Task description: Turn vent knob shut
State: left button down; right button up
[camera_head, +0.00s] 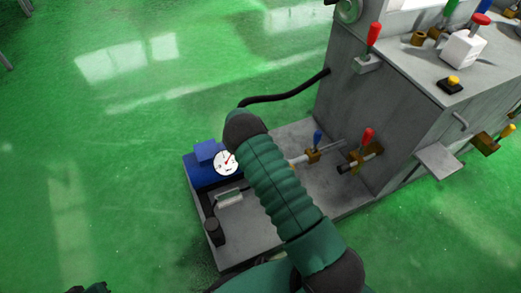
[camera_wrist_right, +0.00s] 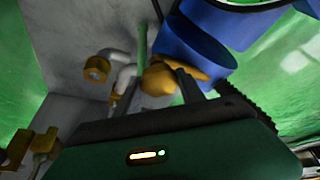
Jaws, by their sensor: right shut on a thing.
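A brass-yellow knob (camera_wrist_right: 158,80) shows in the right wrist view, between the two grey fingers of my right gripper (camera_wrist_right: 162,84). The fingers are shut on it, one on each side. It looks like the vent knob. It sits close to a blue cylindrical body (camera_wrist_right: 205,48). In the head view my green right arm covers the knob and the right gripper. A blue unit (camera_head: 205,165) with a white round gauge (camera_head: 226,162) shows just left of the arm. Only a dark green scrap of my own body shows at the bottom left edge; no left fingers are visible.
A grey base plate (camera_head: 238,245) lies below. The green floor (camera_head: 110,170) at left is clear.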

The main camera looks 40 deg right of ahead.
jog(key=m+g+b, duration=0.1)
jog(key=m, duration=0.1)
jog(key=m+b, duration=0.2)
jog(key=m, duration=0.1)
jog(key=shift+f+g, duration=0.15)
jog(key=shift+g, duration=0.25)
jog(key=shift+m+g+b, duration=0.4)
jog(key=shift+m+b, duration=0.25)
jog(key=shift+m, duration=0.45)
jog(key=shift+a+r, duration=0.1)
jog(key=shift+r, duration=0.1)
jog(key=shift+w, duration=0.1)
jog(key=o, duration=1.4)
jog(key=shift+c, duration=0.2)
jog(key=p+v, duration=0.7)
jog(key=v, duration=0.9)
jog(key=shift+w+r, duration=0.2)
jog(key=shift+r, duration=0.05)
